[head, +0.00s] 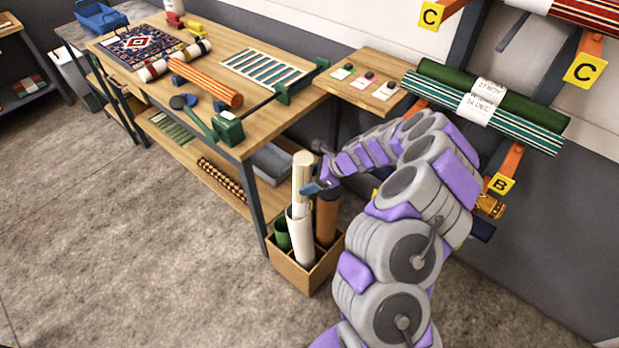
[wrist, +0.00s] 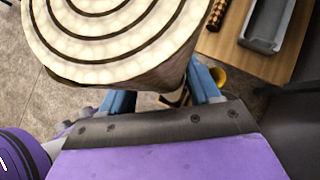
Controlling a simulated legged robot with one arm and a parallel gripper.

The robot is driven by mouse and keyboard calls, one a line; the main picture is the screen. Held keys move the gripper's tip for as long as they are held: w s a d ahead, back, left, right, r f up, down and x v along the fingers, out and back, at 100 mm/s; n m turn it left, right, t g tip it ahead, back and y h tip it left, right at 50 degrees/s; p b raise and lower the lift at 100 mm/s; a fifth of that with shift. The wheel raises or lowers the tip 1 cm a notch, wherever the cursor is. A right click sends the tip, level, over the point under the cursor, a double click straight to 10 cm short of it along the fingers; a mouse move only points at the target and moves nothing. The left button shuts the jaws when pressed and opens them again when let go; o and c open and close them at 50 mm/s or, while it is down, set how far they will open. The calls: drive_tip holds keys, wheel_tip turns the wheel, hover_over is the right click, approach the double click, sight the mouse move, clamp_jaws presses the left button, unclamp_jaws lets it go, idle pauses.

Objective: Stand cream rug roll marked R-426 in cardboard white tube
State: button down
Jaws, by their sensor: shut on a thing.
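The cream rug roll (head: 302,175) is upright in my gripper (head: 314,187), with a white band around its lower part. No R-426 mark is readable. In the wrist view its spiral top end (wrist: 115,30) fills the upper left, between my gripper's two blue fingers (wrist: 160,98). The white cardboard tube (head: 301,240) stands in a wooden divided box (head: 291,274) on the floor. The roll is in line above the tube, its lower end at the tube's mouth. I cannot tell whether that end is inside.
The box also holds a green tube (head: 282,234) at left and a brown tube (head: 327,217) at right. A workbench (head: 262,128) with rugs and tools stands close behind. A wall rack with rolled rugs (head: 500,97) is at right. The floor at left is clear.

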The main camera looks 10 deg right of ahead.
sight(309, 199)
drive_tip(key=shift+f+b, duration=0.35)
drive_tip(key=shift+f, duration=4.45)
drive_tip(key=shift+c, duration=0.8)
unclamp_jaws()
drive_tip(key=p+v, duration=0.4)
drive_tip(key=v, duration=0.7)
drive_tip(key=shift+d+r, duration=0.3)
drive_tip(key=shift+d, duration=0.05)
